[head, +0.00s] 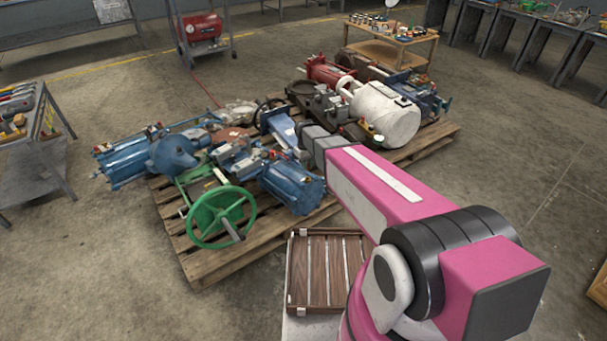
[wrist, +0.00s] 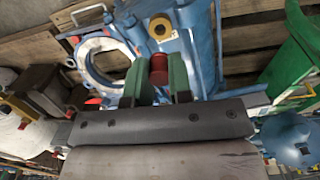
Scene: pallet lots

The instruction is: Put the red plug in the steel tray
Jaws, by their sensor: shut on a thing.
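My gripper (wrist: 159,82) is shut on the red plug (wrist: 158,68) in the wrist view. The plug is a short red cylinder between the two green finger pads, and its lower part is hidden. A blue machine part (wrist: 198,45) lies behind it; I cannot tell whether the plug touches it. In the head view my arm reaches over the loaded pallet, and the gripper and plug cannot be made out. I cannot identify a steel tray for sure in either view.
A wooden pallet (head: 205,262) carries blue machines, a green handwheel (head: 221,217) and a white cylinder (head: 385,114). A brown slatted tray (head: 296,270) lies beside my arm. A yellow cap (wrist: 160,28) is beyond the plug. Floor at left front is clear.

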